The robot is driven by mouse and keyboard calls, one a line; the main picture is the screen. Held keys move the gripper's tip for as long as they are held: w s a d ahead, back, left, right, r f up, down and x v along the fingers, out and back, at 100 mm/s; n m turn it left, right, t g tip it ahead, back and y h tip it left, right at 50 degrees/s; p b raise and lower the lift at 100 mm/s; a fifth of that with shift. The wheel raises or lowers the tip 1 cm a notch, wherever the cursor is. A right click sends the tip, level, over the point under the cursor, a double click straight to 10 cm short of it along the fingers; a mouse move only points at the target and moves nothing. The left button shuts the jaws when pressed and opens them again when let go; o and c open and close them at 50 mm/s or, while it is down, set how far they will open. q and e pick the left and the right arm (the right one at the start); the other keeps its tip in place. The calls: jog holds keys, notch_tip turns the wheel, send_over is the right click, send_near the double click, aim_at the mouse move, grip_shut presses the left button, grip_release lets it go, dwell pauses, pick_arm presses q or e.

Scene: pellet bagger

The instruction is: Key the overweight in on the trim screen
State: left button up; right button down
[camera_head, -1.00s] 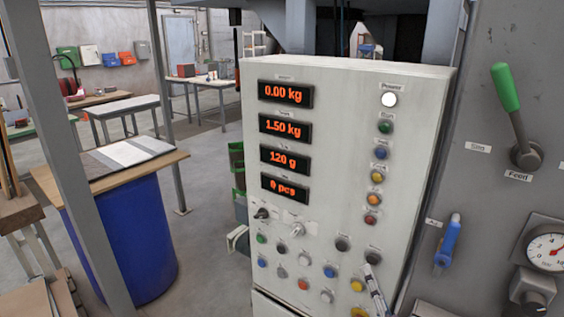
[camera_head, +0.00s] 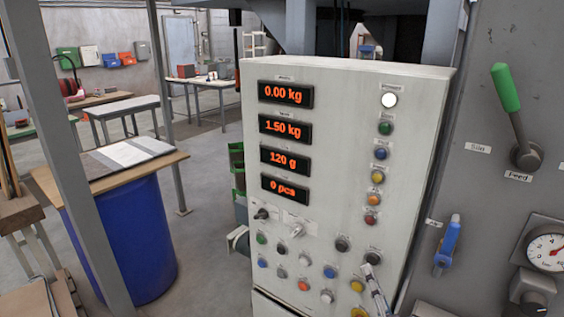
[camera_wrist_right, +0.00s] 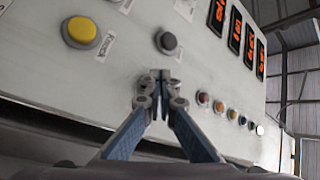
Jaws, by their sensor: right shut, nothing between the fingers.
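The pale control cabinet (camera_head: 335,140) fills the middle of the head view. It carries red-digit readouts: 0.00 kg (camera_head: 286,94), 1.50 kg (camera_head: 286,128), 120 g (camera_head: 285,161) and 0 pcs (camera_head: 285,189). Their small captions are too blurred to read. My right gripper (camera_head: 369,269) is at the cabinet's lower right, just below a dark grey button (camera_head: 373,257). In the right wrist view the gripper (camera_wrist_right: 160,75) is shut and empty, its tips close to a grey button (camera_wrist_right: 167,42). Contact cannot be told. My left gripper is not in view.
Several coloured buttons and two selector knobs crowd the lower panel; a yellow button (camera_wrist_right: 81,32) labelled Knock is nearby. A green-handled Feed lever (camera_head: 506,88), blue valve handle (camera_head: 448,242) and gauge (camera_head: 547,252) are at right. A blue drum (camera_head: 135,240) stands left.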

dwell(0.5)
jog(key=shift+w+d, duration=0.25)
jog(key=shift+w, duration=0.1)
dwell(0.4)
jog(key=shift+s+a+p, duration=0.25)
jog(key=shift+s+p, duration=0.15)
jog(key=s+a+p, duration=0.1)
jog(key=s+a, duration=0.2)
jog(key=s, duration=0.2)
jog(key=shift+a+p, duration=0.2)
jog(key=shift+p, duration=0.1)
